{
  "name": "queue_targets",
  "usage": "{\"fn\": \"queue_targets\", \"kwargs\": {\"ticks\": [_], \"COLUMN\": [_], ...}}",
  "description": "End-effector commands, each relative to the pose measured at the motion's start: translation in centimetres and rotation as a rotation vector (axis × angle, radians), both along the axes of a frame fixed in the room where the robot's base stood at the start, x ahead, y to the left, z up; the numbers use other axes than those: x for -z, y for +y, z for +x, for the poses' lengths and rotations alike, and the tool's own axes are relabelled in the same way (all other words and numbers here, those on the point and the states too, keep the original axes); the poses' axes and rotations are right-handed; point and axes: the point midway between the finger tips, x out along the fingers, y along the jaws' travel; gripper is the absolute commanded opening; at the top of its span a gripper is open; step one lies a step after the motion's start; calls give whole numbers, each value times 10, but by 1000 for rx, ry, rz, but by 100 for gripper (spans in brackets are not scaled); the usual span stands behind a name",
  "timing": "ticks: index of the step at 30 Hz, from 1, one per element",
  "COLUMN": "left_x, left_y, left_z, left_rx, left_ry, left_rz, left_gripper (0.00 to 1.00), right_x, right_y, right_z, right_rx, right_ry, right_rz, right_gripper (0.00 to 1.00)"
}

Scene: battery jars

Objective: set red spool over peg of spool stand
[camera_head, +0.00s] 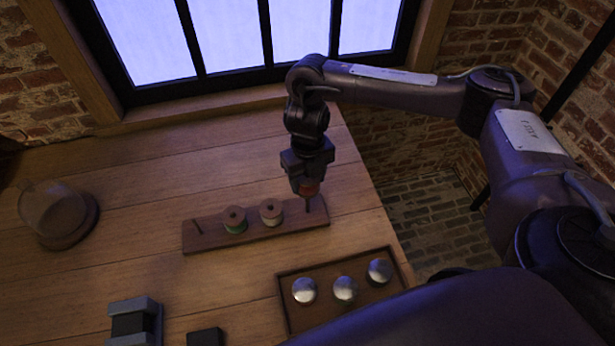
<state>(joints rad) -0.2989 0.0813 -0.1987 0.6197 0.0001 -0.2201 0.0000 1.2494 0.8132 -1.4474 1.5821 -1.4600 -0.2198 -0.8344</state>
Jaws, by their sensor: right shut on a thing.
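The spool stand (192,236) is a long dark wooden board on the table. It has a bare peg (198,226) at its left end. A spool with green thread (235,220) and a spool with pale thread (271,212) sit along its middle. My right gripper (308,182) points down above the stand's right end. It is shut on the red spool (309,188), which is partly hidden by the jaws. A peg (308,205) shows just below the spool; I cannot tell whether the spool touches it. My left gripper is not in view.
A dark tray (283,303) with three silver-topped jars (345,289) stands in front of the stand, near the table's right edge. A glass dome on a round base (75,236) is at the left. A grey and black block (134,322) is at the front. A window is behind.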

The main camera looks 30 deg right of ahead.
Motion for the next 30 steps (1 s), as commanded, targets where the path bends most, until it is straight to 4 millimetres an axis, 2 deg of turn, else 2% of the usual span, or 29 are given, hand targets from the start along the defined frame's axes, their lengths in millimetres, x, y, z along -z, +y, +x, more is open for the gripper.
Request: {"fn": "queue_targets", "kwargs": {"ticks": [1, 9, 30], "left_x": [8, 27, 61], "left_y": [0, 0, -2], "left_z": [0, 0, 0], "left_rx": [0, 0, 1], "left_ry": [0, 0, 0], "left_rz": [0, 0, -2], "left_gripper": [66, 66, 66], "right_x": [7, 25, 74], "right_y": [0, 0, 0], "right_z": [0, 0, 0], "right_rx": [0, 0, -1], "right_ry": [-1, -1, 1], "right_rz": [0, 0, 1], "right_gripper": [26, 26, 26]}}
